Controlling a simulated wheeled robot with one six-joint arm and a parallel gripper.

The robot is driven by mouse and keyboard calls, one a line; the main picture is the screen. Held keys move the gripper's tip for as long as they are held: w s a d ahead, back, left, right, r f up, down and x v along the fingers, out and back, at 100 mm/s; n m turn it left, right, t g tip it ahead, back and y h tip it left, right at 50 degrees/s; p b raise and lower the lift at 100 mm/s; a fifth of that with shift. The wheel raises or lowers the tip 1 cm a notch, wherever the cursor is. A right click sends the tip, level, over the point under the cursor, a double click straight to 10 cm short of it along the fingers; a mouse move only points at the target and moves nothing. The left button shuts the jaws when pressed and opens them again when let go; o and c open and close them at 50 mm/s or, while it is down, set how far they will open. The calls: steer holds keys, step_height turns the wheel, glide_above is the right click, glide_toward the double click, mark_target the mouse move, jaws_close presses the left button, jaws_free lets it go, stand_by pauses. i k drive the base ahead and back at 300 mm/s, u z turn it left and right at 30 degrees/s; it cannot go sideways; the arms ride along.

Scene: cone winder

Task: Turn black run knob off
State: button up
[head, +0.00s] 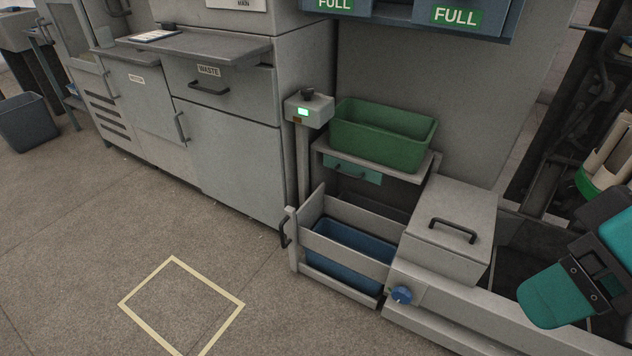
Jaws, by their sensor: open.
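A black knob (307,93) sits on top of a small grey control box (309,110) on a thin post, left of the green bin. A small green light (303,112) glows on the box's front face. The angle of the knob's pointer is too small to tell. Teal and dark grey parts of my arm show at the right edge, well away from the box.
A green bin (369,151) stands on a shelf beside the box. Below, a pull-out with a black handle holds a blue bin (350,254). A blue knob (401,294) is on the low machine's front. Grey cabinets (228,150) stand left. The floor in front is clear.

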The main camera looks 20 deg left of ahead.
mark_target(307, 92)
steer(key=u, duration=0.5)
steer(key=k, duration=0.6)
steer(key=u, duration=1.3)
steer(key=i, duration=1.45)
steer(key=z, duration=0.55)
steer(key=i, duration=0.7)
steer(key=z, duration=0.55)
